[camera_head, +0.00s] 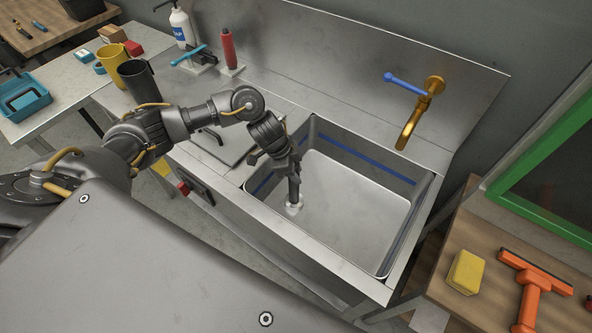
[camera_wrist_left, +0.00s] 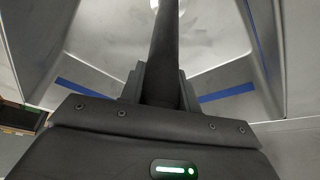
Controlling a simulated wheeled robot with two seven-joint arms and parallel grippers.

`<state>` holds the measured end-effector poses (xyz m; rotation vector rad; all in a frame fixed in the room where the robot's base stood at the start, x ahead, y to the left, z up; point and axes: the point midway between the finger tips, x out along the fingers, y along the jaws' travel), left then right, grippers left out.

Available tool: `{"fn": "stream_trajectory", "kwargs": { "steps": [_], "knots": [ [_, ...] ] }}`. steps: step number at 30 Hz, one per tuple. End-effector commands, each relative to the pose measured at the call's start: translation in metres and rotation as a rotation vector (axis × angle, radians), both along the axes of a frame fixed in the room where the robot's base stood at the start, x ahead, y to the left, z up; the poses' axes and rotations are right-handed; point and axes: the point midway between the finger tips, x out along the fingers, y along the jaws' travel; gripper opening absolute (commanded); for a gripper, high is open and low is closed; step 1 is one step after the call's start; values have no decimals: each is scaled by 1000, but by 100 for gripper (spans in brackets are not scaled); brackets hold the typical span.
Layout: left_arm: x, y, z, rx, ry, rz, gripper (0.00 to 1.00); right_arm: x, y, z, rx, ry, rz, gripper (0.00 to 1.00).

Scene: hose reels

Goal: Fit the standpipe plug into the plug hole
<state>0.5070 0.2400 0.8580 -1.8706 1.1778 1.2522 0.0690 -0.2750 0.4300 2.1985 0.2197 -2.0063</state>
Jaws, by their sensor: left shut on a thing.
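My left gripper (camera_head: 284,160) reaches down into the metal sink (camera_head: 350,205) and is shut on the standpipe plug (camera_head: 294,190), a dark upright tube. In the left wrist view the standpipe plug (camera_wrist_left: 166,45) runs away from between the fingers of my left gripper (camera_wrist_left: 160,85). Its lower end is at a small pale patch on the sink floor, near the sink's left front corner. The plug hole itself is hidden or too small to make out, and I cannot tell whether the tube's end is in it. My right gripper is not in view.
A brass tap with a blue lever (camera_head: 407,125) is on the sink's back wall. A yellow sponge (camera_head: 466,272) and an orange squeegee (camera_head: 531,285) lie on the right bench. A soap bottle (camera_head: 181,28), a red bottle (camera_head: 228,48) and cups stand left. Most of the sink floor is clear.

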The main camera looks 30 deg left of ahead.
Motion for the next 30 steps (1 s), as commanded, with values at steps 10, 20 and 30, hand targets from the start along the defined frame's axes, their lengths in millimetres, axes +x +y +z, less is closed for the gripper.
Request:
{"fn": "stream_trajectory", "kwargs": {
  "steps": [10,20,30],
  "knots": [
    [0,0,-9,-1,0,1,0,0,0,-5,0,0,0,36],
    [0,0,-17,-1,0,0,0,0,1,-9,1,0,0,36],
    [0,0,-24,-1,-1,0,34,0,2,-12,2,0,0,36]
  ]
}}
